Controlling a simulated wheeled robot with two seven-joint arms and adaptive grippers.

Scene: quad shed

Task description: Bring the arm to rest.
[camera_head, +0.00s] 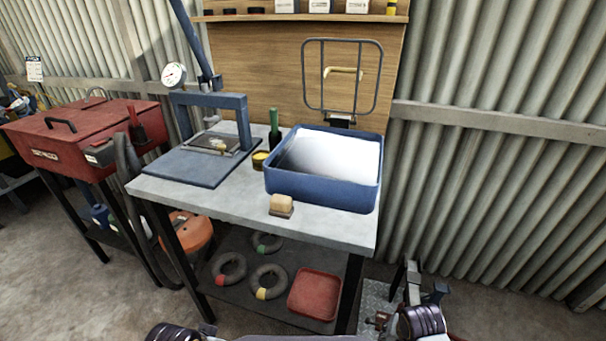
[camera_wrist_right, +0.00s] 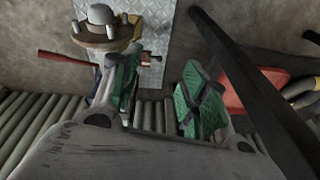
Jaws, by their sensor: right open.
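My right gripper (camera_wrist_right: 160,95) shows in the right wrist view with its two green-padded fingers spread apart and nothing between them. It hangs low, beside a dark table leg (camera_wrist_right: 262,90) and above a metal tread plate (camera_wrist_right: 178,35). In the head view, parts of my arms show at the bottom edge, and the right arm is right of the workbench (camera_head: 225,208). My left gripper is not in view.
A blue basin (camera_head: 320,191), a press (camera_head: 208,155) and a sanding-block-like piece (camera_head: 281,206) stand on the workbench. A red tray (camera_head: 315,294) and several rings lie on its lower shelf. A round-topped fitting (camera_wrist_right: 103,30) is close to the right fingers. A corrugated wall (camera_head: 490,180) stands at right.

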